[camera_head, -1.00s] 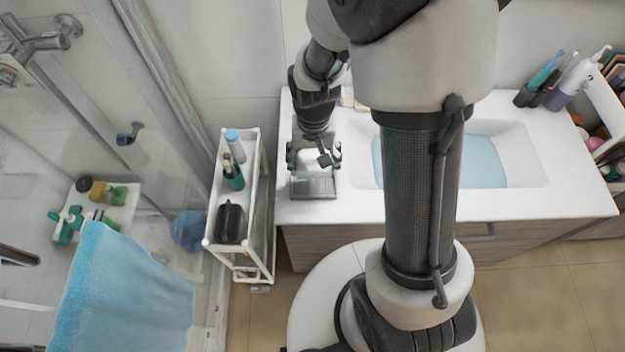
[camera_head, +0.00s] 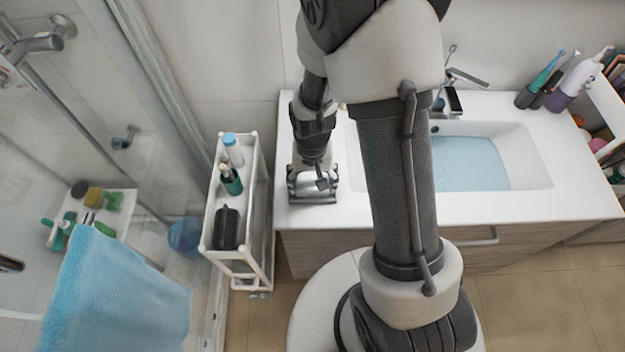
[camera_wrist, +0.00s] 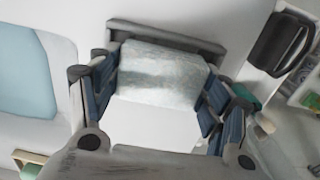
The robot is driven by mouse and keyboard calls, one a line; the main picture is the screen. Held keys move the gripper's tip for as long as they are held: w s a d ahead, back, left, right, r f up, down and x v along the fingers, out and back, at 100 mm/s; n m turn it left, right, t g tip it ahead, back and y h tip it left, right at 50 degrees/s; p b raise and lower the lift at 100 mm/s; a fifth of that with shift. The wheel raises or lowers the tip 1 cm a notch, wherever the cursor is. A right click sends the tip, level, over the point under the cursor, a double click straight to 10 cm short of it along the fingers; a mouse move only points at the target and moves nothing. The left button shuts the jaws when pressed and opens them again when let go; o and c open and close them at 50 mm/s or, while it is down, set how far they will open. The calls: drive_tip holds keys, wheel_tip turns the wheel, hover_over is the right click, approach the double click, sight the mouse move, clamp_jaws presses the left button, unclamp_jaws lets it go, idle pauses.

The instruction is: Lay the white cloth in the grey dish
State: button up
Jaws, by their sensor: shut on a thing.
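My gripper (camera_wrist: 160,92) is shut on the white cloth (camera_wrist: 160,75), which is folded and a little shiny, with a finger at each side of it. In the wrist view the cloth lies over the grey dish (camera_wrist: 165,35), whose far rim shows past it. In the head view my gripper (camera_head: 312,182) is right above the dish (camera_head: 313,200) at the left end of the white counter. The gripper covers most of the dish and cloth there. I cannot tell whether the cloth touches the dish floor.
A white cart (camera_head: 262,215) with bottles and a black case (camera_head: 227,228) stands just left of the counter. The sink (camera_head: 470,165) is to the right, with a tap behind it. Toothbrushes and a bottle stand at the far right. A blue towel (camera_head: 120,295) hangs at front left.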

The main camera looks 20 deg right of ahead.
drive_tip(key=o, duration=1)
drive_tip(key=shift+c, duration=0.2)
wheel_tip(320, 180, up, 12)
drive_tip(key=p, duration=0.4)
wheel_tip(320, 180, up, 14)
drive_tip(key=n+t, duration=0.2)
hover_over(312, 181)
drive_tip(key=s, duration=0.5)
drive_tip(key=s+r+n+t, duration=0.1)
drive_tip(key=s+r+t, duration=0.1)
drive_tip(key=s+r, duration=0.4)
drive_tip(key=s, duration=0.4)
drive_tip(key=shift+r+n+t, duration=0.3)
drive_tip(key=shift+r, duration=0.1)
drive_tip(key=shift+d, duration=0.1)
wheel_tip(312, 181, down, 5)
drive_tip(key=b, duration=0.5)
